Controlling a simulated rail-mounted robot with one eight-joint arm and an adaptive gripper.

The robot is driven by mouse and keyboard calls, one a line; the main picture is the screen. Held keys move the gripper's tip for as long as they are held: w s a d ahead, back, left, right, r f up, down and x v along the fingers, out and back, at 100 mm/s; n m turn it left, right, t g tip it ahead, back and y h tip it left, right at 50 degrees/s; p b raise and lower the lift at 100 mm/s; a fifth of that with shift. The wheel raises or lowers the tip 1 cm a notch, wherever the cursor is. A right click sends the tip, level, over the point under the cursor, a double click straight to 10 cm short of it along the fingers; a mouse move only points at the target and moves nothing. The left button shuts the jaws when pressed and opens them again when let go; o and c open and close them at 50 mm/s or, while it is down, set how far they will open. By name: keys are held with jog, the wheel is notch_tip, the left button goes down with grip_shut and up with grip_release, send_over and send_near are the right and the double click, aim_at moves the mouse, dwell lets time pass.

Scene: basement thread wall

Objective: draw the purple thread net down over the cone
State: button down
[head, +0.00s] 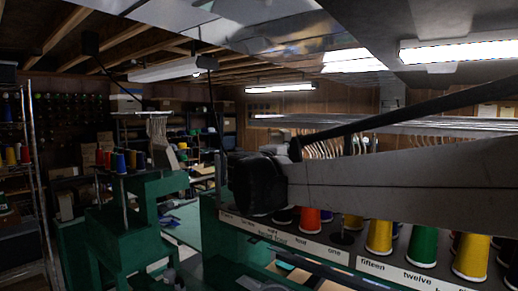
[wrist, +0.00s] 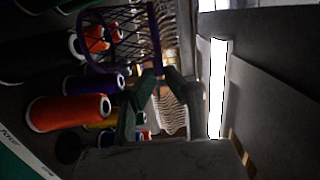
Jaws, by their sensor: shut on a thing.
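The purple thread net (wrist: 118,42) shows in the wrist view as an open lattice with a purple rim, tilted on its side in the picture. My gripper (wrist: 160,73) is shut on the net's purple edge bar. An orange cone (wrist: 95,40) shows through the lattice; I cannot tell whether the net is around it or in front of it. A purple cone (wrist: 92,84) and another orange cone (wrist: 68,113) stand beside the net, outside it. In the head view my arm hides the net and my gripper.
In the head view, a labelled rack (head: 340,256) carries several cones, including a yellow one (head: 379,236) and a green one (head: 422,246). Pale looped threads (head: 330,146) hang behind them. A green machine (head: 135,215) stands at left.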

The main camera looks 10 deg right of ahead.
jog(key=shift+f+b, duration=4.5)
jog(key=shift+f, duration=2.9)
jog(key=shift+f, duration=0.25)
jog(key=shift+f+b, duration=0.1)
jog(key=shift+b, duration=0.2)
jog(key=c, duration=1.7)
grip_release()
